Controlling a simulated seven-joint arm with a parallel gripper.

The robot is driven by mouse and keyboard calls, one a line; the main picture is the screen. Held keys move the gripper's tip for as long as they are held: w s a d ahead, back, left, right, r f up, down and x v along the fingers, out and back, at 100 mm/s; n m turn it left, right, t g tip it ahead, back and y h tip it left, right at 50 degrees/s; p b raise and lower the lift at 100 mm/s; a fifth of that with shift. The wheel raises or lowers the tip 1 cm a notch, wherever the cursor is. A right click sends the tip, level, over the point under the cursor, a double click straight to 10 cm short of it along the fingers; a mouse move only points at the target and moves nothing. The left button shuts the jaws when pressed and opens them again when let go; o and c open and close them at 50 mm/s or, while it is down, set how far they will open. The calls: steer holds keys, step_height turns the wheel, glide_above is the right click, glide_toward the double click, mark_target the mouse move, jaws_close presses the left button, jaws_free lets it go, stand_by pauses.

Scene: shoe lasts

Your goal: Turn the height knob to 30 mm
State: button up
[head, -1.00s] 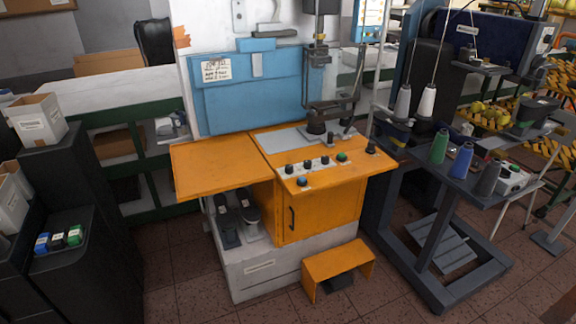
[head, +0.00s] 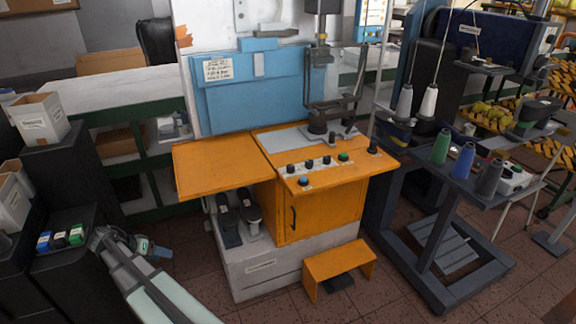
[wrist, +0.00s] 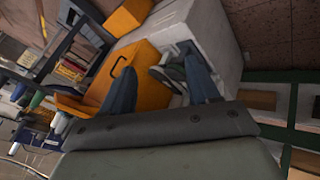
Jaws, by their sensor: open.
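A row of black knobs (head: 309,166) stands on a white strip on the orange machine's sloping front panel. A green button (head: 343,157) is at its right end and a blue one (head: 304,181) sits below. Markings are too small to read, so I cannot tell which knob sets height, nor its setting. My gripper (wrist: 158,48) is open and empty, its two fingers spread in the wrist view. In the head view my arm is at the lower left, well below and left of the panel. I cannot make out the knobs in the wrist view.
The orange side table (head: 215,170) juts out left of the panel. Shoe lasts (head: 248,212) sit in the open base below it. An orange step (head: 338,265) stands in front. A dark spool stand (head: 465,180) is close on the right.

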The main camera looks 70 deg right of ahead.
steer(key=d+r+m, duration=0.2)
steer(key=d+r, duration=0.3)
steer(key=r, duration=0.1)
steer(key=d+r+m, duration=0.2)
steer(key=d+r, duration=0.3)
steer(key=r, duration=0.2)
steer(key=d+r+m+g+h, duration=0.1)
steer(key=d+r+m, duration=0.2)
steer(key=d+r, duration=0.3)
steer(key=shift+w+r, duration=0.1)
steer(key=shift+r, duration=0.3)
steer(key=s+d+r+m+y, duration=0.1)
steer(key=s+d+r+m, duration=0.15)
steer(key=s+d, duration=0.45)
steer(key=s+d+r+m+y, duration=0.1)
steer(key=s+d+r+y, duration=0.15)
steer(key=s+d, duration=0.4)
steer(key=m+t, duration=0.2)
glide_toward(291, 166)
steer(key=shift+y, duration=0.45)
steer(key=x, duration=0.5)
steer(key=d+x, duration=0.1)
steer(key=x, duration=0.2)
steer(key=shift+f, duration=0.25)
steer(key=c, duration=1)
